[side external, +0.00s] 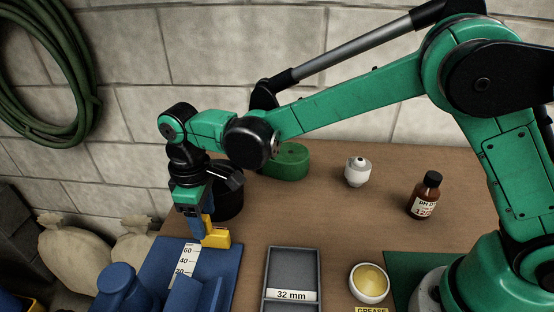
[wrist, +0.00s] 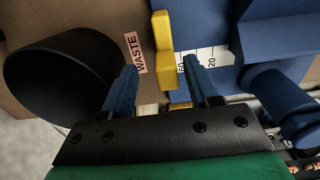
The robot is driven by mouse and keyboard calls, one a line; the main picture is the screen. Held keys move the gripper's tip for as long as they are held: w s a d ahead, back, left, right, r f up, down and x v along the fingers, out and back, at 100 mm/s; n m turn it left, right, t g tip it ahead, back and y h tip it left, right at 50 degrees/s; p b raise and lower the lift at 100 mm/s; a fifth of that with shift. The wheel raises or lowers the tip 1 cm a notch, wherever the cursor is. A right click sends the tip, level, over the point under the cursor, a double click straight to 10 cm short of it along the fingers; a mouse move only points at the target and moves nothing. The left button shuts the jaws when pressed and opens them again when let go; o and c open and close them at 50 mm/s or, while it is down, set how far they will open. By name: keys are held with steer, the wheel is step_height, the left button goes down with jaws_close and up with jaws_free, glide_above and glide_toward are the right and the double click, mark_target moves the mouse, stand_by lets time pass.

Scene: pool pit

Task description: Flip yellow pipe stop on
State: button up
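The yellow pipe stop (side external: 217,238) is at the far end of the blue jig (side external: 167,259), beside the white scale marked 60, 40 and 20. It also shows in the wrist view (wrist: 163,42) as a yellow bar with a block at its lower end. My gripper (side external: 204,226) points down right at the stop, and its fingers partly hide it in the side view. In the wrist view my gripper (wrist: 160,64) has its two blue fingers apart, with the stop between them in the picture. Gaps show on both sides, and I see no grip on it.
A black waste bin (wrist: 62,82) stands close to my gripper, with a WASTE label (wrist: 135,52) beside it. A grey 32 mm tray (side external: 292,265), grease bowl (side external: 369,283), brown bottle (side external: 425,196), white fitting (side external: 357,172) and green round object (side external: 289,161) are further right.

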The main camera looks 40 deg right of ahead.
mark_target(203, 214)
steer(key=shift+r, duration=2.85)
steer(key=s+d+r+m+t, duration=0.1)
steer(key=s+d+m+t, duration=0.2)
steer(key=d, duration=0.6)
steer(key=s+d+r+m+t, duration=0.1)
steer(key=s+d+m+t, duration=0.3)
steer(key=d, duration=0.6)
steer(key=s+m, duration=0.2)
steer(key=s, duration=0.1)
steer(key=shift+d+r, duration=0.3)
